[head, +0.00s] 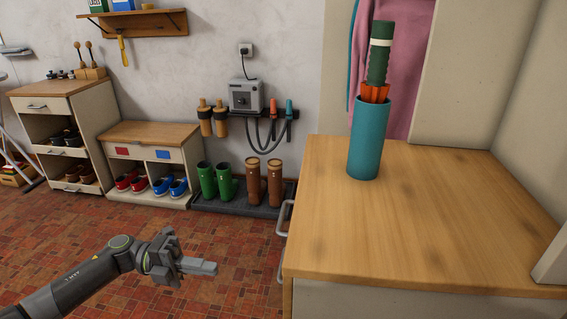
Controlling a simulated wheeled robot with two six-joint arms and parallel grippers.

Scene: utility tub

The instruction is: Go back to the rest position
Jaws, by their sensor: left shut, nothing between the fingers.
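My left gripper (207,267) comes in from the lower left on my grey arm. It is shut and empty, held in the open air over the tiled floor, to the left of the wooden-topped cabinet. It touches nothing that I can see. My right gripper is not in view.
The wooden-topped cabinet (440,225) fills the right, with a handle (283,218) on its left side. A teal cylinder (369,140) holding a dark green item (380,62) stands on it. Boots (253,180) and shoe cabinets (150,135) line the wall. The red tiled floor (60,240) is clear.

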